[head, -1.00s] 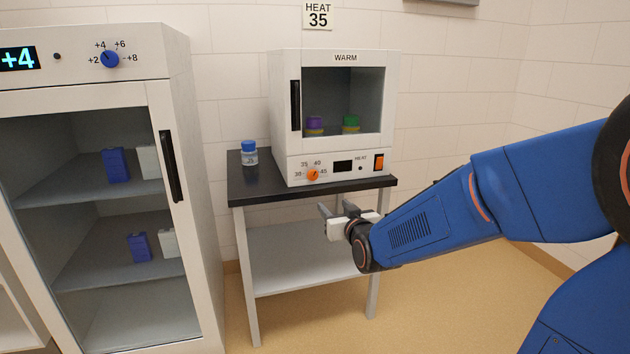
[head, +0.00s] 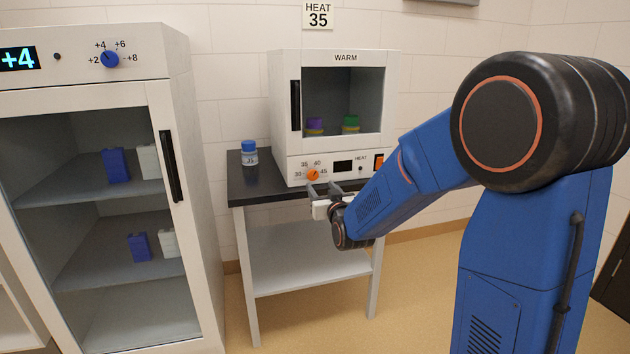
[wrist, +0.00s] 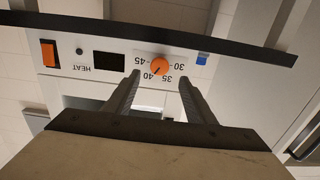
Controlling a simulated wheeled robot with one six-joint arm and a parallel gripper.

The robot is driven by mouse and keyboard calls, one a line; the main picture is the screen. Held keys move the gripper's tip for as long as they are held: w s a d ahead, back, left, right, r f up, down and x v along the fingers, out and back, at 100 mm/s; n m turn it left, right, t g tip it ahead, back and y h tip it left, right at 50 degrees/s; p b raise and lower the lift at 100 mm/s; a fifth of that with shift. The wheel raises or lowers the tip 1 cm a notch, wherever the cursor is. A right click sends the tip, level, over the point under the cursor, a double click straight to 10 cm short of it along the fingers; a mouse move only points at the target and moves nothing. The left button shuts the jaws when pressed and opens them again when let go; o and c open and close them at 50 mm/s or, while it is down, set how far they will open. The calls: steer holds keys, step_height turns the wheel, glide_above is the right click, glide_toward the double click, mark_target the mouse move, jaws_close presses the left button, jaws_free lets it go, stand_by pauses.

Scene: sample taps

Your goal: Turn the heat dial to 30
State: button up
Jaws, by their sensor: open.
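The orange heat dial (head: 313,175) is on the lower front panel of the white WARM cabinet (head: 281,110), with marks 30, 35, 40 and 45 around it. In the wrist view, upside down, the dial (wrist: 158,66) shows a small dark mark towards the 35 to 40 side; its exact setting is hard to tell. My gripper (head: 323,190) is open and empty, just in front of and below the dial in the head view. In the wrist view its fingers (wrist: 158,82) point at the panel, one to each side of the dial, apparently short of it.
An orange switch (head: 379,162) and a dark display (head: 343,166) sit right of the dial. A blue-capped jar (head: 249,153) stands left on the black tabletop (head: 265,190). A wall sign (head: 318,15) reads HEAT 35. A fridge (head: 195,200) with a blue dial stands left.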

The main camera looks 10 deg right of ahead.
mark_target(313, 177)
steer(key=w, duration=0.8)
steer(key=shift+a, duration=0.15)
steer(key=c, duration=1)
